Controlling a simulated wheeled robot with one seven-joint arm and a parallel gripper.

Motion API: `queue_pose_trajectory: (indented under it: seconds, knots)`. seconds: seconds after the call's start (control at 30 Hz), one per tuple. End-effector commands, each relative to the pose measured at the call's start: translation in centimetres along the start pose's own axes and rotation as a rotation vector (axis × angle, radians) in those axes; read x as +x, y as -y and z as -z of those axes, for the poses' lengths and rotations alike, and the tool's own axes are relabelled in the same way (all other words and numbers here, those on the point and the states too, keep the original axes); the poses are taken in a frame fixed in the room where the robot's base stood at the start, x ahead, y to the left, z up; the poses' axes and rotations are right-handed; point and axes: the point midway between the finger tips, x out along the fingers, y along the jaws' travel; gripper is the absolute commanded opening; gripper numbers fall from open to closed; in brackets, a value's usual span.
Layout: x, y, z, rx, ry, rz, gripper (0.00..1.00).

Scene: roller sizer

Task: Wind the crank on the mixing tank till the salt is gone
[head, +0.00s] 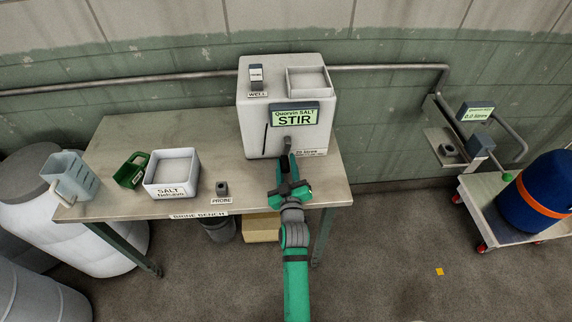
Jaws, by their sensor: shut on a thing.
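The white box-shaped mixing tank (316,142) stands at the right end of the bench. Its green display (294,115) reads "Quorvin SALT STIR". A small open square hopper (308,80) sits on its top. The crank (287,145) is a dark part on the tank's front face, below the display, and is partly hidden. My gripper (288,160) is at the front of the tank, shut on the crank. The inside of the tank does not show, so any salt in it is hidden.
On the bench (220,150) stand a white salt tray (170,187), a green scoop (131,170), a clear jug (70,176) and a small probe holder (222,188). A trolley (490,196) with a blue drum (540,190) is at the right. Floor between is mostly clear.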

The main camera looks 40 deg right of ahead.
Motion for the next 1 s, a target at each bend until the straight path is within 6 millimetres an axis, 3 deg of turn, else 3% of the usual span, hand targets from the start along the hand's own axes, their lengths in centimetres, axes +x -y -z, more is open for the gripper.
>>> queue_pose_trajectory:
  seconds: [0.17, 0.2, 0.23, 0.7, 1.0]
  knots:
    - [0.01, 0.23, 0.21, 0.001, -0.003, 0.003, 0.06]
    - [0.02, 0.26, 0.22, 0.001, -0.003, 0.004, 0.31]
    - [0.03, 0.28, 0.23, 0.001, -0.003, 0.004, 0.38]
    - [0.02, -0.63, -0.29, 0.002, 0.004, -0.009, 0.39]
    - [0.02, 0.00, -0.01, 0.002, 0.000, 0.000, 0.39]
